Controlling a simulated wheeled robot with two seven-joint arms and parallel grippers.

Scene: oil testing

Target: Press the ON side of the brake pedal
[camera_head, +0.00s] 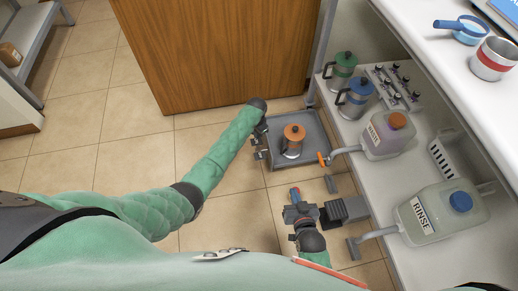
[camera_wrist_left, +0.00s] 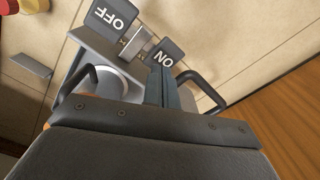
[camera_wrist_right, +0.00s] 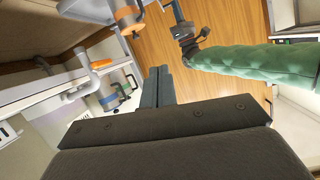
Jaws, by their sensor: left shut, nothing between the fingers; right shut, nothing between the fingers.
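The brake pedal shows in the left wrist view, with a dark ON pad (camera_wrist_left: 166,57) and a dark OFF pad (camera_wrist_left: 110,17) joined by a metal piece. My left gripper (camera_wrist_left: 161,72) is shut and empty, its fingertips overlapping the near edge of the ON pad. I cannot tell whether they touch it. In the head view my left arm reaches to the left edge of a grey cart, and its gripper is largely hidden. My right gripper (camera_head: 295,192) is shut and empty in front of the cart; its fingers (camera_wrist_right: 157,75) also show in the right wrist view.
The grey cart (camera_head: 316,135) carries an orange-topped pot (camera_head: 292,139). To the right, a shelf (camera_head: 376,180) holds a RINSE jug (camera_head: 435,220), an orange-capped jug (camera_head: 383,140) and two pots. A wooden door (camera_head: 205,50) stands behind. The tiled floor at left is clear.

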